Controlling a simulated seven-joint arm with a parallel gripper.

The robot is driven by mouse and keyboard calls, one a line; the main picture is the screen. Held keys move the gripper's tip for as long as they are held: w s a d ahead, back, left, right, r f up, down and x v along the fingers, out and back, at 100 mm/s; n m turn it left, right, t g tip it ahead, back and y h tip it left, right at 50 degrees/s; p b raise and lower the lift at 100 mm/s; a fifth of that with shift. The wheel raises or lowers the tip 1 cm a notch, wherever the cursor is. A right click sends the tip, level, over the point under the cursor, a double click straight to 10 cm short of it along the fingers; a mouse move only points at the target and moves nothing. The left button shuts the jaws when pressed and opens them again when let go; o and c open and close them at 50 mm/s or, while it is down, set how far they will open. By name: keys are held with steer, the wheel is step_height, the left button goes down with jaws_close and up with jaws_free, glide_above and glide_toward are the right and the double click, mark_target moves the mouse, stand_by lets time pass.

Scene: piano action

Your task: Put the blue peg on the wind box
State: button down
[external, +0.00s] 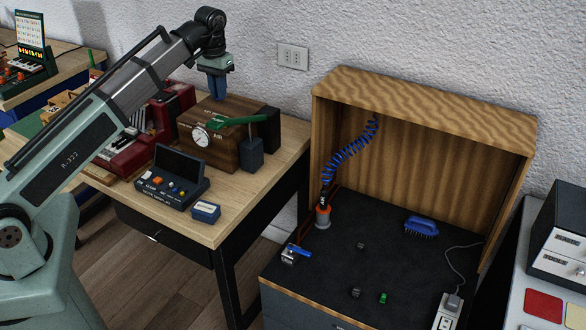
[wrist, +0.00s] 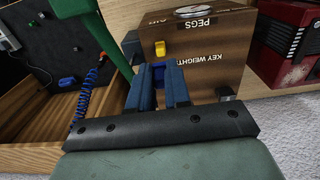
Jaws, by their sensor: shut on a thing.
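My gripper (external: 217,98) points down over the brown wooden box (external: 222,154), which has a round white gauge on its front and looks like the wind box. In the wrist view my gripper (wrist: 159,72) is shut on a small dark blue piece, the blue peg (wrist: 158,79), mostly hidden between the fingers. The box top (wrist: 215,52) lies just beyond the fingertips, with PEGS and KEY WEIGHT lettering. I cannot tell whether the peg touches the box. In the external view the peg cannot be told from the bluish fingers.
A yellow peg (wrist: 160,48) stands near the fingertips. A green lever (external: 238,121) and a dark block (external: 252,155) are at the box's right side. A dark control panel (external: 172,182) and a small blue box (external: 206,211) sit in front. A red accordion (wrist: 287,52) is beside it.

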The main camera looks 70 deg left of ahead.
steer(key=s+a, duration=0.3)
steer(key=a, duration=0.1)
steer(key=shift+w+d+f, duration=0.1)
steer(key=shift+f, duration=2.3)
steer(key=shift+d+f, duration=0.1)
steer(key=shift+f, duration=2.3)
steer(key=shift+f, duration=0.1)
steer(key=c, duration=1.1)
jaws_free()
step_height(320, 180, up, 12)
steer(key=shift+r, duration=0.1)
steer(key=shift+o, duration=0.3)
